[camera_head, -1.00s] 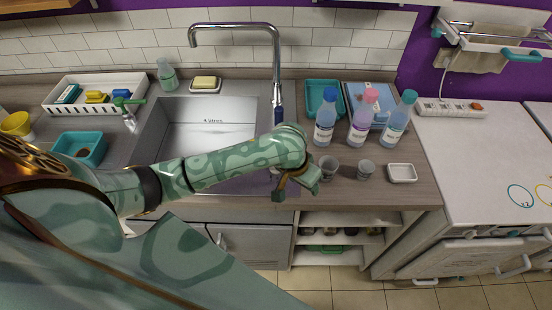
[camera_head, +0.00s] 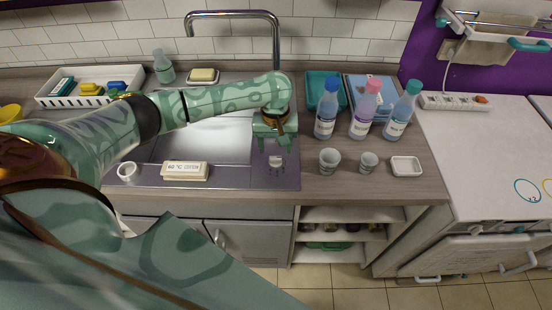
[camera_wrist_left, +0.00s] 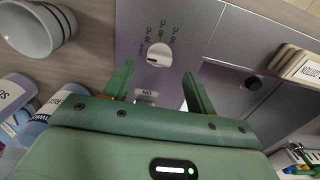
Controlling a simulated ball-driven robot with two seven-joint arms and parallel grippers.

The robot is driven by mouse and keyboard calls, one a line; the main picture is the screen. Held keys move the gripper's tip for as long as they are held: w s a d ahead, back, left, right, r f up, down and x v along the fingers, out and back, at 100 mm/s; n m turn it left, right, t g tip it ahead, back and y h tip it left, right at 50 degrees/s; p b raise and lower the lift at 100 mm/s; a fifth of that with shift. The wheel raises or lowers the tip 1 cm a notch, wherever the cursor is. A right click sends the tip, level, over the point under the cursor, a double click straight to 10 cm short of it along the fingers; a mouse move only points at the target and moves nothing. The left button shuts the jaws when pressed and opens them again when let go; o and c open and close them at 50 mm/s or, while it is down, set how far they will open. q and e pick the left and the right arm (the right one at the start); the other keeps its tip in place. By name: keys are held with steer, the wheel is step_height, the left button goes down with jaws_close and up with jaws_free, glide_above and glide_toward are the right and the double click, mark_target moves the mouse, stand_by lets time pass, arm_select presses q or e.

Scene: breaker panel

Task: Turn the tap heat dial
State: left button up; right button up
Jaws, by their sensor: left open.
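The tap heat dial is a white round knob (camera_wrist_left: 159,55) on a grey metal panel, with temperature marks beside it in the left wrist view. In the head view the dial (camera_head: 276,161) shows small on the sink's right rim, just in front of my left gripper (camera_head: 272,142). In the left wrist view my left gripper (camera_wrist_left: 157,76) is open and empty. Its two green fingers point toward the dial, which lies past the tips and between them; I see no contact. The chrome tap (camera_head: 232,14) arches behind the sink, its lower part hidden by my arm.
Two grey cups (camera_head: 329,160) (camera_head: 368,162) and a small white dish (camera_head: 406,166) stand right of the dial. Blue, pink and teal-capped bottles (camera_head: 361,112) stand behind them. A labelled cream block (camera_head: 186,171) lies on the sink's front edge. The front counter edge is clear.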

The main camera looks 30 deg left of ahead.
mark_target(275, 157)
arm_select(q)
step_height(275, 157, down, 4)
steer(key=shift+f+b, duration=0.15)
steer(key=shift+b, duration=0.5)
